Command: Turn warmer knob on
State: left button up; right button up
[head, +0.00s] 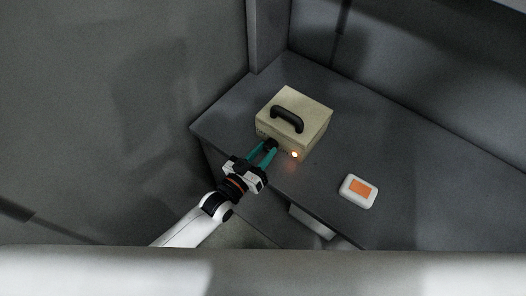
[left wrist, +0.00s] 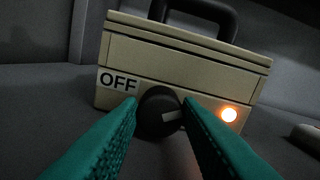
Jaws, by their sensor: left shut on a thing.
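The warmer (head: 307,107) is a beige box with a black top handle (head: 287,118), standing on the dark counter. In the left wrist view, its front (left wrist: 180,75) carries an OFF label (left wrist: 118,81), a round black knob (left wrist: 158,112) and a glowing orange light (left wrist: 229,114). The knob's pale pointer mark points right, toward the light and away from the OFF label. My left gripper (head: 266,152) is shut on the knob, its teal fingers on either side of it. My right gripper is not in view.
A white device with an orange face (head: 359,191) lies on the counter (head: 420,160) to the right of the warmer. The counter is clear between them and toward the right. A grey wall (head: 120,90) stands at the left.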

pick_arm(q)
jog(key=m, duration=0.3)
jog(key=shift+m, duration=1.4)
jog(key=o, duration=1)
jog(key=shift+c, duration=0.2)
jog(key=shift+s, duration=0.1)
